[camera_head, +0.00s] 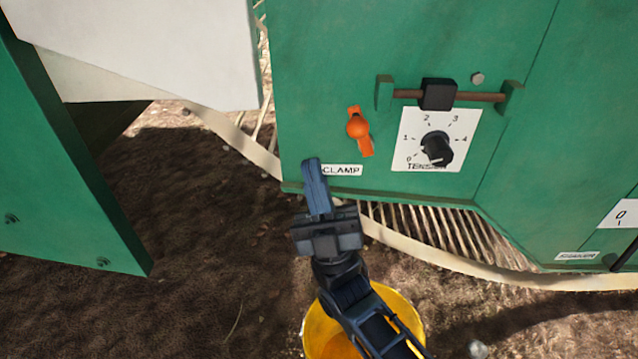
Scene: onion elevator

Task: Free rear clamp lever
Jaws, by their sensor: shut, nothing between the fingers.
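The orange clamp lever (359,129) is on the green machine panel, above the white "CLAMP" label (342,170). It has a round hub and stands close to upright, its lower end leaning a little right. My gripper (315,172) is below and left of the lever, in front of the panel's lower edge and just left of the label. Its fingers are together with nothing between them. It looks apart from the lever.
Right of the lever are a black tension knob (436,148) on a numbered plate and a black slider block (438,94) on a rod. A yellow bucket (416,311) stands below my arm. A green panel (60,170) stands at left, with bare soil between.

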